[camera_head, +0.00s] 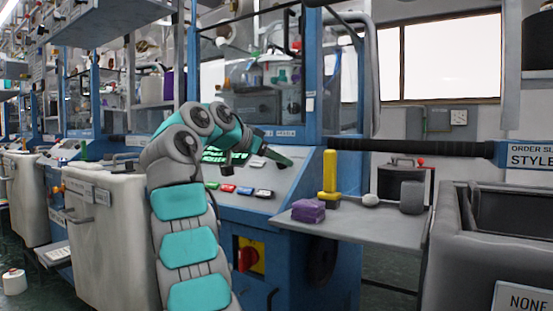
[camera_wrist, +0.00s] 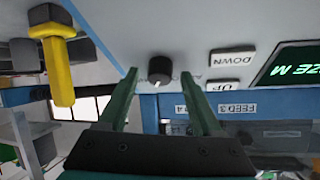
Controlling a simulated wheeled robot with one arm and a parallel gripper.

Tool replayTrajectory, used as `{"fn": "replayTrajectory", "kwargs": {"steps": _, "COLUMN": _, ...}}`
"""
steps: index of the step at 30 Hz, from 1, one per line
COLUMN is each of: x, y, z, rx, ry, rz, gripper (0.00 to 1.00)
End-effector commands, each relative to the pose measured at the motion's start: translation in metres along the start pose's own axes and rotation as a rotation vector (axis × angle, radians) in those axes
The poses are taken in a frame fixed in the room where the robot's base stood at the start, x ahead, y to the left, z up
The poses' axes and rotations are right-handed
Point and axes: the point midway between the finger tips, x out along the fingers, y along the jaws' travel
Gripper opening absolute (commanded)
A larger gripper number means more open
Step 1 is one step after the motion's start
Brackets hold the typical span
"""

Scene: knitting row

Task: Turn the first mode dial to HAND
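A small dark round dial (camera_wrist: 160,70) with a light pointer mark sits on the pale panel (camera_wrist: 200,30) in the wrist view. The lettering beside it is partly covered by a finger, so I cannot read its setting. My gripper (camera_wrist: 161,78) is open, with one green finger on each side of the dial. I cannot tell whether the fingers touch it. In the head view my gripper (camera_head: 284,160) is over the right part of the sloped blue-framed panel (camera_head: 290,185). The dial cannot be made out there.
The wrist view is upside down; DOWN (camera_wrist: 233,58) and UP (camera_wrist: 224,85) keys and a green-lit display (camera_wrist: 295,68) lie to the right. A yellow-handled tool (camera_head: 329,175) and purple block (camera_head: 308,210) rest on the side shelf (camera_head: 350,225). Coloured buttons (camera_head: 227,188) line the panel.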

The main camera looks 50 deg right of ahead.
Motion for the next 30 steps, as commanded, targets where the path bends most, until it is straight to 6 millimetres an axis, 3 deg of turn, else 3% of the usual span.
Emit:
{"fn": "replayTrajectory", "kwargs": {"steps": 11, "x": -0.005, "y": 0.000, "z": 0.000, "rx": 0.000, "ry": 0.000, "rz": -0.001, "gripper": 0.68}}
{"fn": "replayTrajectory", "kwargs": {"steps": 24, "x": -0.067, "y": 0.000, "z": -0.001, "rx": -0.002, "ry": -0.002, "rz": 0.000, "gripper": 0.68}}
{"fn": "replayTrajectory", "kwargs": {"steps": 30, "x": -0.078, "y": 0.000, "z": 0.000, "rx": -0.001, "ry": -0.001, "rz": 0.000, "gripper": 0.68}}
